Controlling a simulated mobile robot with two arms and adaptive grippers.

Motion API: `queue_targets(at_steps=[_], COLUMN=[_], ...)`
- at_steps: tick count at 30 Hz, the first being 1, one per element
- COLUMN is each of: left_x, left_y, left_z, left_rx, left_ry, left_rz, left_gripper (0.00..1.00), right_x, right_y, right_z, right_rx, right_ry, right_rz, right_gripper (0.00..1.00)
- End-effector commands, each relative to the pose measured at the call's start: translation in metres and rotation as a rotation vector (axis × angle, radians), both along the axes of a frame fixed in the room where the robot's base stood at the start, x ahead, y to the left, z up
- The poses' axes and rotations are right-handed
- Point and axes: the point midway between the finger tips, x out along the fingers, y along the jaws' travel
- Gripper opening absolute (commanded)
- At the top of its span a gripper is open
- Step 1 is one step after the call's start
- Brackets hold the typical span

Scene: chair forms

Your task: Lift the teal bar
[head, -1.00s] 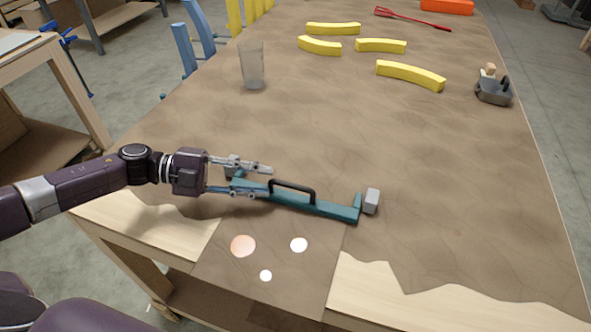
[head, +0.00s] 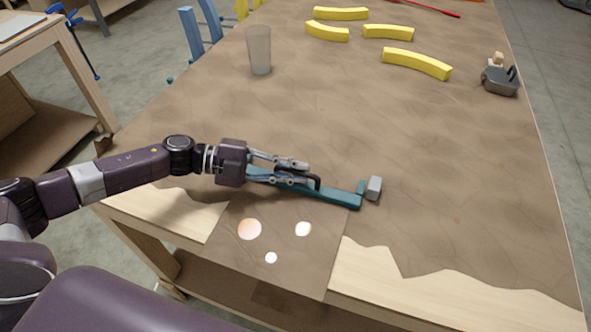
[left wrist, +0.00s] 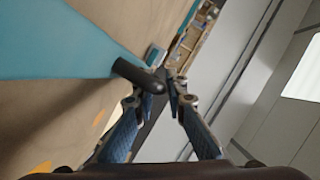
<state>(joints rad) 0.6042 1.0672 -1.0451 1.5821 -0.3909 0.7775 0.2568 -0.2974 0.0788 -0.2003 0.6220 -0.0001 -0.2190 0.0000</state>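The teal bar (head: 335,196) lies on the brown-covered table near its front edge, with a black arched handle (head: 316,180) on top. My left gripper (head: 308,174) is over the bar's left part, with its fingers reaching along the handle. In the left wrist view the teal bar (left wrist: 60,45) fills the upper left, and the black handle (left wrist: 138,76) reaches the fingertips. The fingers (left wrist: 163,82) stand apart, with part of the handle seemingly between them; a firm hold does not show. The bar's left end is partly hidden by the gripper. My right gripper is not in view.
A grey block (head: 374,188) stands close by the bar's right end. A clear cup (head: 259,50) and several yellow curved pieces (head: 417,63) are farther back. A grey tool (head: 500,78) sits at the right edge. The table's middle is clear.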

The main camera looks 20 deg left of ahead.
Motion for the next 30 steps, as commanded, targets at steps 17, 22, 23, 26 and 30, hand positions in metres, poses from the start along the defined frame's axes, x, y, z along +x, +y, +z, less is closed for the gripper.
queue_targets(at_steps=[17,22,23,26,30], left_x=[0.000,0.001,0.001,0.002,0.004], left_y=[0.000,0.000,0.000,0.000,0.000], left_z=[0.002,0.003,0.003,0.004,0.008], left_rx=[0.001,0.001,0.001,0.000,0.000], left_ry=[0.010,0.035,0.037,0.046,0.071], left_rz=[-0.001,-0.001,-0.001,-0.001,0.000], left_gripper=[0.00,0.00,0.00,0.00,0.00], right_x=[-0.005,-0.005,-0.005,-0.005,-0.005], right_y=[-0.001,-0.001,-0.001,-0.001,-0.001], right_z=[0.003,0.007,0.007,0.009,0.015], right_rx=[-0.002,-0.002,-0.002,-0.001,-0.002], right_ry=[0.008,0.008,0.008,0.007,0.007], right_rz=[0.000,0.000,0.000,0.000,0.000], right_gripper=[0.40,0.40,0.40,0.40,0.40])
